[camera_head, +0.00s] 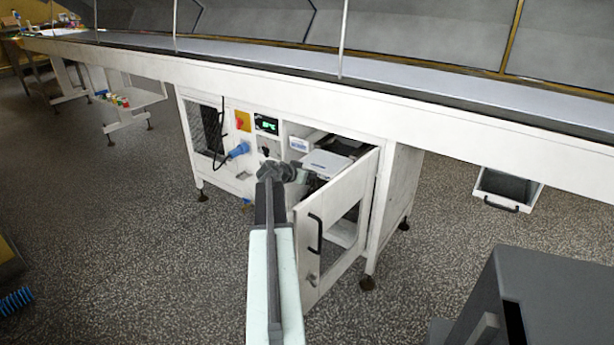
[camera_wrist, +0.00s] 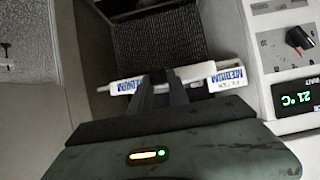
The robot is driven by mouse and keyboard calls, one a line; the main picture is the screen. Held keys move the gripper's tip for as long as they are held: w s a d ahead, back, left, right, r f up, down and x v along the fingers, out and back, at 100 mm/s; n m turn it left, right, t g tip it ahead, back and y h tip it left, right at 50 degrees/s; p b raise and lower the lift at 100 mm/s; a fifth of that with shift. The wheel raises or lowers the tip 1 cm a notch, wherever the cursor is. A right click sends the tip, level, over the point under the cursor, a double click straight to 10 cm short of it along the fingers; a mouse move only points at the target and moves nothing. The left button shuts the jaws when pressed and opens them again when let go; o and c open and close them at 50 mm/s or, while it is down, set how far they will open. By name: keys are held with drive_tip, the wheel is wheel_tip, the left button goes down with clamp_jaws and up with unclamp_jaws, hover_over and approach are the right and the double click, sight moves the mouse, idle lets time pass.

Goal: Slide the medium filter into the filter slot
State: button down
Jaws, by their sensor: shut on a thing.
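The medium filter (camera_wrist: 225,79) shows in the wrist view as a white front bar with blue "MEDIUM" lettering, upside down. My gripper (camera_wrist: 161,84) is shut on the middle of this bar, between the two lettered parts. A dark woven mesh lies just beyond the bar; I cannot tell whether it belongs to the filter. In the head view my gripper (camera_head: 299,173) is at the open front of the white cabinet, beside a pale flat plate (camera_head: 326,163). The filter slot cannot be made out clearly, and how far the filter is in cannot be told.
The cabinet door (camera_head: 338,240) stands open to the right of my arm. A control panel with a green display (camera_head: 266,125), a red-yellow switch (camera_head: 243,121) and a blue plug (camera_head: 238,150) is left of the opening. A long conveyor (camera_head: 300,75) runs above.

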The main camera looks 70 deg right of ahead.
sight(332, 156)
drive_tip(key=shift+s+d, duration=0.7)
drive_tip(key=shift+d, duration=2.05)
drive_tip(key=shift+s+d, duration=0.75)
drive_tip(key=shift+d, duration=2)
drive_tip(key=shift+s+d, duration=0.7)
drive_tip(key=shift+d, duration=2.05)
drive_tip(key=c, duration=1.2)
unclamp_jaws()
drive_tip(key=shift+o, duration=0.2)
drive_tip(key=p+v, duration=0.3)
drive_tip(key=v, duration=0.4)
drive_tip(key=shift+a+r+p, duration=0.15)
drive_tip(key=shift+r+p, duration=0.1)
drive_tip(key=shift+p, duration=0.15)
drive_tip(key=shift+w+a, duration=0.1)
drive_tip(key=shift+a, duration=0.2)
